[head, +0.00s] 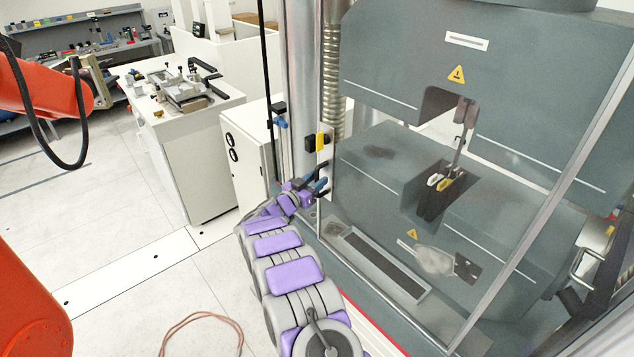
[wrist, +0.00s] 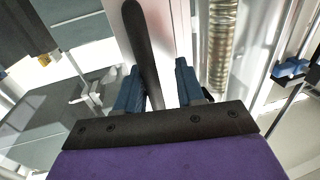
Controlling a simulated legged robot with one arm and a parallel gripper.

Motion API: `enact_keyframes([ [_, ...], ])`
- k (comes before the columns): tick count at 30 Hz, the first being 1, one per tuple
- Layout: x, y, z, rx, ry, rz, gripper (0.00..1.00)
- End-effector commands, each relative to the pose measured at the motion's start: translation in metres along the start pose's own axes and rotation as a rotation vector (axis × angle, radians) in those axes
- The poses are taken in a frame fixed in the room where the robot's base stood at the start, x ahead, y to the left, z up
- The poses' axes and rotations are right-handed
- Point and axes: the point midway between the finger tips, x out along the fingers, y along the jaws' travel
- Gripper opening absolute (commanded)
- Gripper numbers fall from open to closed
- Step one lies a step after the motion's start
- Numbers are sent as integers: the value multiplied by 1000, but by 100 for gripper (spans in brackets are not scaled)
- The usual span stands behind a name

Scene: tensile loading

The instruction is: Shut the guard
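The guard looks like a clear panel with a pale metal frame edge (head: 545,195) in front of the grey testing machine (head: 400,60). I cannot tell how far it stands open. A grey D-shaped handle (head: 588,268) shows at the far right, by the frame. My gripper (head: 318,185) is at the machine's left upright, below a yellow and black block (head: 322,142). In the wrist view its two blue fingers (wrist: 157,92) are apart. A dark bar (wrist: 140,40) runs down between them, nearer the left finger; whether they touch it is unclear.
A ribbed metal column (head: 333,70) and a dark vertical rod (head: 265,70) stand by the upright. A white cabinet (head: 250,150) and a bench (head: 195,135) are to the left. An orange-red robot arm (head: 40,90) is at far left. A cable loop (head: 205,320) lies on open floor.

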Motion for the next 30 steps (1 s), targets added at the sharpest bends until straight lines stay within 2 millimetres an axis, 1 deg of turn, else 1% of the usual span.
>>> enact_keyframes([
  [22,-2,3,-1,2,-1,2,37],
  [26,-15,2,-2,3,-2,1,37],
  [30,-42,2,-1,0,-1,1,37],
])
